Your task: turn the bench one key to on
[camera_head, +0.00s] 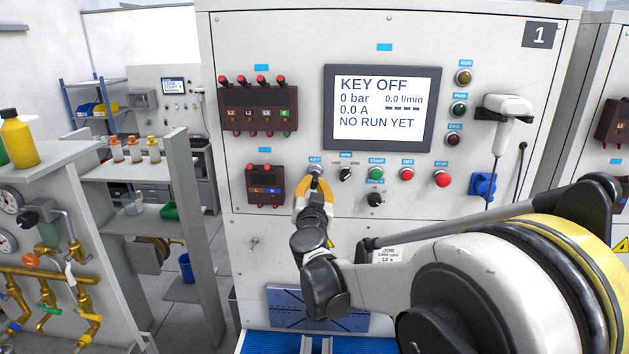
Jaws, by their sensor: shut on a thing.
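The bench one panel (300,150) stands upright in front of me, marked with a "1" plate at its top right. Its key switch (315,169) sits under a blue label reading KEY, left of a black selector knob. My gripper (315,182) is at the key switch with its yellow-sided fingers shut on the key, which they mostly hide. The key's angle cannot be made out. The display (383,108) reads KEY OFF, 0 bar, 0.0 l/min, 0.0 A and NO RUN YET.
Right of the key are a selector knob (345,174), a green start button (376,173), red buttons (442,180) and a lower knob (375,199). A socket block (265,186) is close on the left. A scanner (507,110) hangs at right. My arm crosses the lower right.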

